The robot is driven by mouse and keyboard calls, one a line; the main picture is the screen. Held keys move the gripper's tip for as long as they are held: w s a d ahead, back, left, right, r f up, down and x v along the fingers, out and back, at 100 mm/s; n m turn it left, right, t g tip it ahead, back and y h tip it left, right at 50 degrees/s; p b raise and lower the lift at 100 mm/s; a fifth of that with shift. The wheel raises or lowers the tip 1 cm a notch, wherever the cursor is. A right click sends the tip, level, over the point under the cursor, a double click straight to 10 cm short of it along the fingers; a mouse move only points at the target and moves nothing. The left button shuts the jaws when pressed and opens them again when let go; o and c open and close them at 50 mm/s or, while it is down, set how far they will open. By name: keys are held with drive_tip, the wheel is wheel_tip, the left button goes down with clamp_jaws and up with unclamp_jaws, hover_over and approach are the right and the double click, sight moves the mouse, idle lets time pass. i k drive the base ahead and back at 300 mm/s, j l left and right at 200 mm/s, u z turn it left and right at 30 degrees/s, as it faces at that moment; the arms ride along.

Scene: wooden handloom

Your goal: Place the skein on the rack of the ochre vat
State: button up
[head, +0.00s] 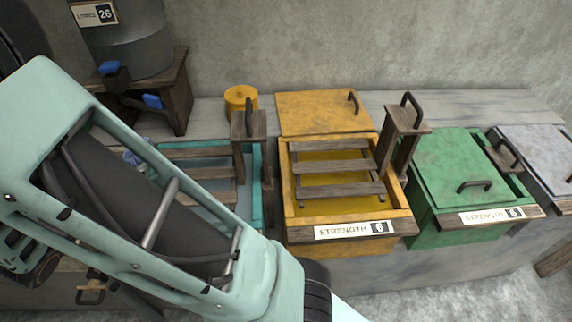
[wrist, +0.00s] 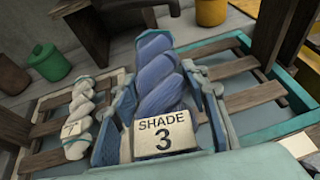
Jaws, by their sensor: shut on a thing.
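My gripper (wrist: 160,105) is shut on a blue twisted skein (wrist: 156,75) with a white tag reading "SHADE 3". The skein is between the fingers, above the slatted rack of the teal vat (wrist: 285,75). In the head view my arm mostly hides the gripper and skein. The ochre vat (head: 289,200) stands to the right of the teal vat, labelled "STRENGTH 6". Its lid (head: 322,112) is off the opening, at the back. Its wooden slatted rack (head: 332,167) lies over yellow liquid, and no skein shows on it.
A pale skein (wrist: 78,122) lies on another rack at left. A wooden post with a dark handle (head: 402,125) rises at the ochre vat's right side. The green vat (head: 455,170) is covered. An ochre pot (head: 240,102) and a grey drum (head: 130,45) stand behind.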

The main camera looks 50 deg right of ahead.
sight(315, 166)
drive_tip(key=k+l+u, duration=0.45)
drive_tip(key=k+l, duration=0.65)
